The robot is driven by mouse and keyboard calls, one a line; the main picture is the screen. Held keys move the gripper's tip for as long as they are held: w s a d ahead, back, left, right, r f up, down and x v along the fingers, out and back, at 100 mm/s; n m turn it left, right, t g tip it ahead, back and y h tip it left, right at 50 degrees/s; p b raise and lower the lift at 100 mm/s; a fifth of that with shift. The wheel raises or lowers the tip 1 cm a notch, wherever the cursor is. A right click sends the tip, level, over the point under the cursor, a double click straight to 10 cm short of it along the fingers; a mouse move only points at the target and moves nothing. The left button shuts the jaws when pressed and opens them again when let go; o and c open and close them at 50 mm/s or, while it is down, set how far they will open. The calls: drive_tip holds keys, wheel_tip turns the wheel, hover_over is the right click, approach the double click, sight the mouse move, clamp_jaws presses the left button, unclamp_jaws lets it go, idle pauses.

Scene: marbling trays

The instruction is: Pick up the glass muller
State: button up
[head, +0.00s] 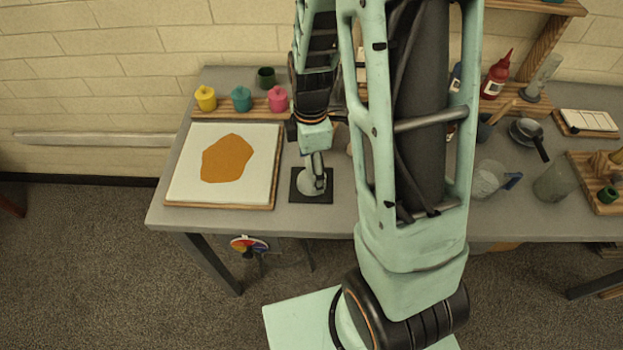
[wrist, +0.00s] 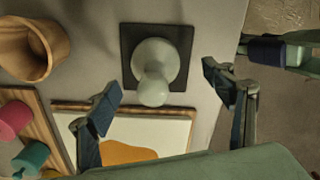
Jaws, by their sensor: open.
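The glass muller (wrist: 152,62), pale grey-green with a round base and a knob handle, stands on a dark square mat (wrist: 182,35). In the head view the muller (head: 307,184) is partly hidden by my gripper (head: 318,174), which is over the mat (head: 312,200). In the wrist view my gripper (wrist: 160,88) is open, with one dark finger pad on each side of the muller's knob. The knob points towards the gripper. Clear gaps show on both sides in the picture, and nothing is held.
A wood-edged white tray with an orange patch (head: 228,160) lies left of the mat. Yellow (head: 205,98), teal (head: 241,99) and pink (head: 278,99) pots stand behind it. A wooden cup (wrist: 62,48) is near the muller. A clear jug (head: 488,180) stands farther right.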

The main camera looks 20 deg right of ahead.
sight(311, 176)
drive_tip(key=shift+w+d+f, duration=0.1)
drive_tip(key=shift+w+f, duration=0.05)
drive_tip(key=shift+f, duration=1)
drive_tip(key=shift+w+d+f, duration=0.1)
drive_tip(key=shift+w+f, duration=0.05)
drive_tip(key=shift+f, duration=0.95)
drive_tip(key=shift+p, duration=0.3)
drive_tip(key=c, duration=1.7)
